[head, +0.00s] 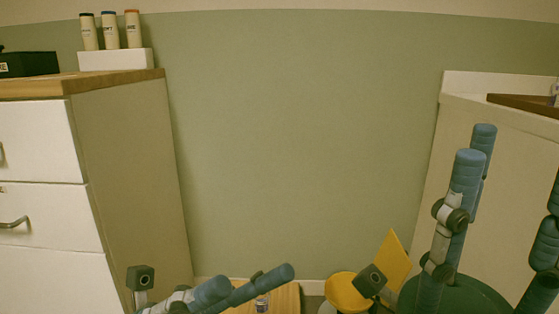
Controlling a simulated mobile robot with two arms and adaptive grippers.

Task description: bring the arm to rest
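My arms show as blue padded links with dark joints. One set of links lies low at the bottom, left of centre, beside a small dark camera block. Another set stands upright at the lower right, with more blue links at the right edge. I cannot make out either gripper's fingertips, or whether anything is held.
At left, a drawer cabinet (125,170) carries a white stand (115,60) with three bottles (110,30) and a black box (28,64). A white counter (430,185) with a brown board (525,103) stands right. Low down are a wooden surface (285,299) and a yellow panel (396,258).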

